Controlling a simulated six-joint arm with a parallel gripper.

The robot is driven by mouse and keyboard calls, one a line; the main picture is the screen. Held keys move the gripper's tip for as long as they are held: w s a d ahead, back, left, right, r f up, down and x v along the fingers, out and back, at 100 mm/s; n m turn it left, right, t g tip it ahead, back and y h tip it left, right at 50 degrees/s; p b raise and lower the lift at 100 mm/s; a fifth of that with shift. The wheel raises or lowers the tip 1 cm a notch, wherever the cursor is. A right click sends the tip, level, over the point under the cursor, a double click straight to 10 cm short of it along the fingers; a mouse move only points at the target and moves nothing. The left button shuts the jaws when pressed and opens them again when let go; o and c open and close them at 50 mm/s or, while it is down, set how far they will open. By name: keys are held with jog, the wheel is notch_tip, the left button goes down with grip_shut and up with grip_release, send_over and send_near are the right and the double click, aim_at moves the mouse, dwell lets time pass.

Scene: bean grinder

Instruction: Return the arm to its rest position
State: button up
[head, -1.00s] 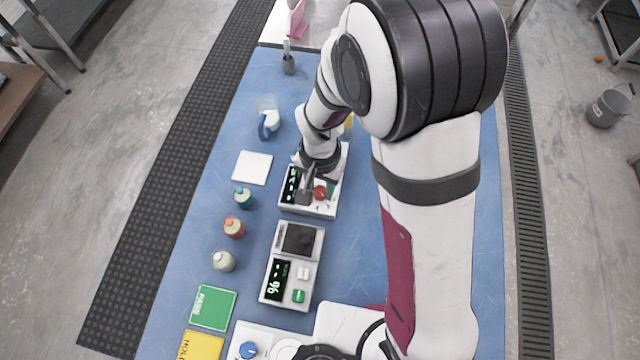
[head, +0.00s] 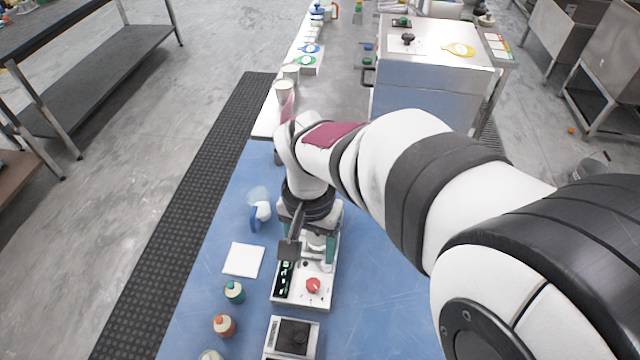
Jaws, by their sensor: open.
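My gripper (head: 291,246) is dark and hangs from the end of my white and maroon arm, in the middle of the head view. It is over the far part of a white device (head: 317,298) with a green-digit display and a red knob (head: 313,286). Nothing shows held in it; its finger gap is hard to make out. I cannot tell how far above the device the fingers are. My arm reaches in from the right and covers much of the table's right side.
A second device (head: 292,340) stands nearer. A steel cabinet (head: 432,80) stands beyond.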

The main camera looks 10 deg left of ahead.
jog(key=shift+r, duration=0.95)
jog(key=s+d+r+m+y, duration=0.1)
jog(key=s+d+r+m, duration=0.1)
jog(key=s+d, duration=1.1)
jog(key=shift+s+m+y, duration=0.4)
jog(key=shift+s+m, duration=0.3)
jog(key=shift+s, duration=0.35)
